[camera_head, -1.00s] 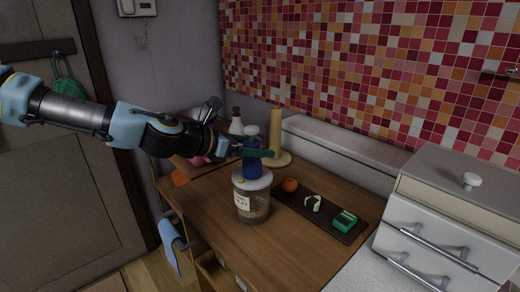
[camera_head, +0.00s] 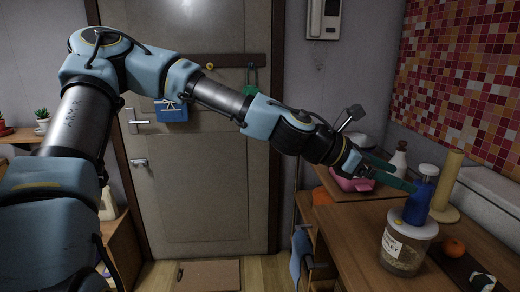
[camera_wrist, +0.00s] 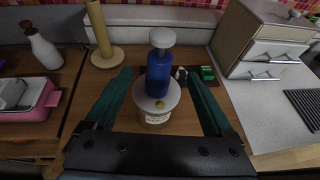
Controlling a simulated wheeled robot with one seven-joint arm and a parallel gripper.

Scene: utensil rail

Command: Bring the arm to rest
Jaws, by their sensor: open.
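My arm reaches from the left across the front of the door in the head view. My gripper (camera_head: 396,175) is over the wooden counter (camera_head: 340,240), at the height of the blue bottle. In the wrist view my gripper (camera_wrist: 162,92) shows its two green fingers spread wide and nothing held between them. The blue bottle with a white top (camera_wrist: 158,70) and the lidded jar (camera_wrist: 156,105) appear beyond and between the fingers. In the head view the blue bottle (camera_head: 418,205) stands close to the fingertips; I cannot tell whether they touch.
The labelled jar (camera_head: 403,252), paper-towel stand (camera_head: 447,185), white bottle (camera_head: 398,160) and pink container (camera_head: 352,182) crowd the counter. A drawer unit (camera_wrist: 268,50) stands at the right. Space before the door (camera_head: 205,210) looks clear.

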